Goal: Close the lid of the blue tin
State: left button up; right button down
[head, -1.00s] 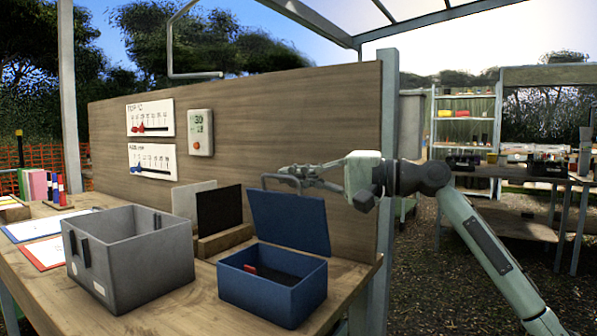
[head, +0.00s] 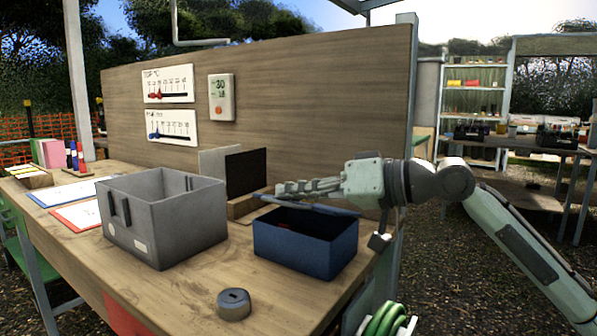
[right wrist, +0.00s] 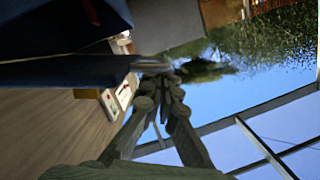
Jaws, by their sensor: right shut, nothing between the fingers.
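The blue tin (head: 300,250) stands near the right end of the wooden table, with a dark inside and a small red item (head: 286,226) showing. Its blue lid (head: 330,210) is seen almost edge-on above the tin's back, with a gap between it and the front rim. My right gripper (head: 282,188) is shut and empty, reaching in from the right just above the lid; touching or apart cannot be told. In the right wrist view, its fingers (right wrist: 155,68) are close to a dark blue edge of the lid (right wrist: 70,70). My left gripper is out of view.
A grey open box (head: 165,240) stands left of the tin. A round grey weight (head: 233,304) lies in front on the table (head: 190,300). A wooden back panel (head: 300,110) rises behind, with a black board (head: 246,172) before it. A green coil (head: 385,320) is below right.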

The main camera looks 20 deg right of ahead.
jog(key=f, duration=0.1)
jog(key=f+n, duration=0.1)
jog(key=a+f, duration=0.1)
jog(key=shift+s+n+h, duration=0.3)
jog(key=shift+s+n, duration=0.05)
jog(key=shift+n, duration=0.05)
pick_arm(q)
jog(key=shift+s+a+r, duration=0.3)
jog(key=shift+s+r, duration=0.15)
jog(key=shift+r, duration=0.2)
pick_arm(e)
jog(key=shift+s+a+f+n, duration=0.1)
jog(key=shift+f+n, duration=0.25)
jog(key=shift+f, duration=0.2)
jog(key=shift+s+a+f+n, duration=0.1)
jog(key=shift+f+n, duration=0.25)
jog(key=shift+f, duration=0.15)
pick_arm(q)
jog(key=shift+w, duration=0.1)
